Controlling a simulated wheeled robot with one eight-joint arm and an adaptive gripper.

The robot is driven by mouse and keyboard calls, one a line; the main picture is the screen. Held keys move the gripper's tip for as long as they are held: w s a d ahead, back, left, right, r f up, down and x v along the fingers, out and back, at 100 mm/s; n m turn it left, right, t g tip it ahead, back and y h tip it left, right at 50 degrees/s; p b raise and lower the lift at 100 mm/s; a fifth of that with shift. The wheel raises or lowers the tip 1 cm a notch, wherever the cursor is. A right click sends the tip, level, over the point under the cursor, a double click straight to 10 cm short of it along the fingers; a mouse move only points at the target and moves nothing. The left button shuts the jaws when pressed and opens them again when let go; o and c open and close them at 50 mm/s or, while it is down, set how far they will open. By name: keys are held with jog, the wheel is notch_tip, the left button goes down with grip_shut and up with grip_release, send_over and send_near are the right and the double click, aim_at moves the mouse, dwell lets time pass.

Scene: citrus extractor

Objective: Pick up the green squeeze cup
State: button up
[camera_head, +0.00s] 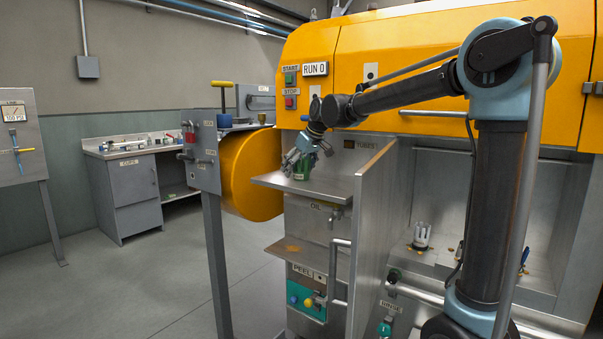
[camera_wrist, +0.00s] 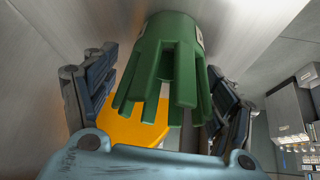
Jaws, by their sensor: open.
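The green squeeze cup (camera_wrist: 165,62) is a green cylinder with long slotted fingers. In the wrist view it lies between the two spread fingers of my gripper (camera_wrist: 158,100), with a gap on each side. In the head view the cup (camera_head: 302,168) shows at the steel shelf (camera_head: 325,189) of the machine, partly hidden by my gripper (camera_head: 297,160). My gripper is open around the cup and comes down from above. I cannot tell whether the cup rests on the shelf.
A steel side panel (camera_head: 372,230) stands right of the shelf. A yellow drum (camera_head: 252,175) is on the left. A white slotted cup (camera_head: 422,235) stands in the bay at right. A grey bench (camera_head: 130,190) is at the back left, with open floor before it.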

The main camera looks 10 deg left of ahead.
jog(key=c, duration=1.2)
jog(key=shift+c, duration=0.7)
notch_tip(320, 180, up, 18)
